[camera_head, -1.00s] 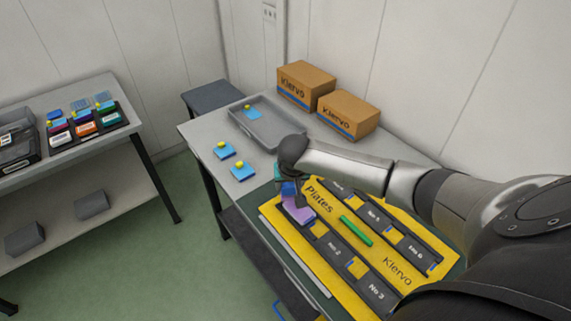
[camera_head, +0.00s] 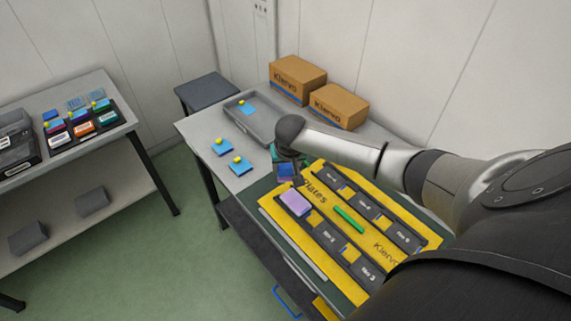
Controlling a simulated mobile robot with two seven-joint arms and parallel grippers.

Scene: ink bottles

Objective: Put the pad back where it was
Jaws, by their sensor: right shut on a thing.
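A purple block (camera_head: 296,203) lies at the left end of the board's front dark strip, apart from the gripper. My left gripper is out of view.
The yellow board (camera_head: 318,196) has two dark strips and a green bar (camera_head: 349,220). A grey tray (camera_head: 266,132) holds another blue pad. Two cartons (camera_head: 298,80) (camera_head: 339,106) stand behind. A side table (camera_head: 70,163) at left bears colourful labelled containers (camera_head: 82,130).

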